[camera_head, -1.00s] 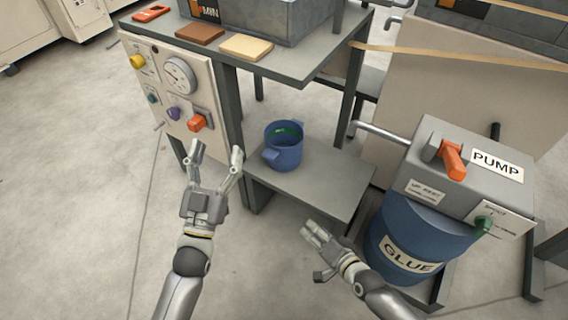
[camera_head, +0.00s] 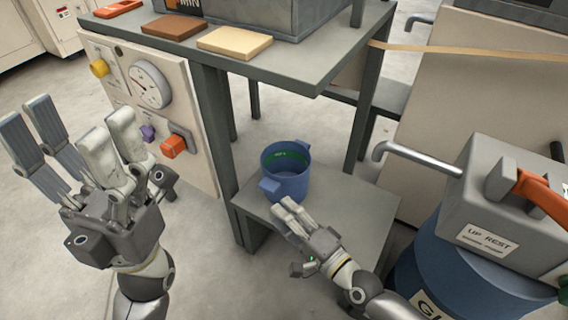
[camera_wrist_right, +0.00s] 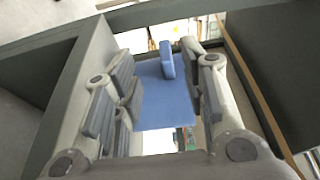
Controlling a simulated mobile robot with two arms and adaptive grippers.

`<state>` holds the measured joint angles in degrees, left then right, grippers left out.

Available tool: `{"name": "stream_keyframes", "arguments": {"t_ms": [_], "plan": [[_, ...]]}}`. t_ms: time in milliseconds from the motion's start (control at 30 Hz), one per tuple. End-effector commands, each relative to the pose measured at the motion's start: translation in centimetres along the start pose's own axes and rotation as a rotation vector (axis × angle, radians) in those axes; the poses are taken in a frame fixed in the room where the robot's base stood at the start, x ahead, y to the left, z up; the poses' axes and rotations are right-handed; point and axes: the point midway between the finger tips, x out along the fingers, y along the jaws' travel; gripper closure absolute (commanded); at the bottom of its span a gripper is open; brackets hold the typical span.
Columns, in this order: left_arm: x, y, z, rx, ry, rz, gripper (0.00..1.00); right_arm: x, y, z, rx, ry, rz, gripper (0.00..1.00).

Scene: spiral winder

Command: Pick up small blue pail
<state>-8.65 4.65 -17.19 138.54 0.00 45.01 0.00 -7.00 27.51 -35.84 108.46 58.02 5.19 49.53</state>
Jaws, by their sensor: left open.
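The small blue pail (camera_head: 286,178) stands upright on the low grey shelf (camera_head: 345,205), with a green band inside its rim and lugs on its sides. My right gripper (camera_head: 284,210) is at the pail's near side, just below its near lug. In the right wrist view the blue pail (camera_wrist_right: 165,95) shows between the spread fingers of my right gripper (camera_wrist_right: 166,70), one on each side. Contact cannot be told. My left gripper (camera_head: 72,125) is open and empty, raised at the left in front of the control panel, away from the pail.
The upper table (camera_head: 300,70) overhangs behind the pail, with a dark leg (camera_head: 215,130) to its left. The control panel (camera_head: 170,95) is at the left. The blue glue drum (camera_head: 470,270) with its grey pump and a metal pipe (camera_head: 420,158) is at the right.

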Motion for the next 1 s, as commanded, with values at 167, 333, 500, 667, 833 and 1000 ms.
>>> {"name": "stream_keyframes", "arguments": {"t_ms": [167, 333, 500, 667, 833, 1000], "plan": [[0.0, 0.0, -0.1, 0.001, 0.012, 0.003, 0.34, 2.1, -0.1, 0.0, 0.005, 0.001, -0.005, 0.61], [0.2, 0.1, -0.1, 0.002, 0.023, 0.007, 0.34, 4.6, 0.0, 0.0, 0.003, 0.001, -0.004, 0.61], [0.3, 0.1, 0.0, 0.003, 0.025, 0.009, 0.34, 5.7, 0.0, 0.0, 0.003, 0.000, -0.002, 0.61], [0.3, 0.1, 0.0, 0.005, 0.039, 0.015, 0.34, 7.4, -0.1, -0.2, 0.004, 0.001, -0.004, 0.61], [0.6, 0.2, 0.0, 0.008, 0.058, 0.026, 0.34, 9.8, -0.2, -0.4, 0.003, 0.000, -0.003, 0.61], [1.0, 0.3, -0.1, 0.009, 0.070, 0.032, 0.34, 10.7, -0.3, -0.5, 0.001, 0.000, -0.001, 0.61]]}}
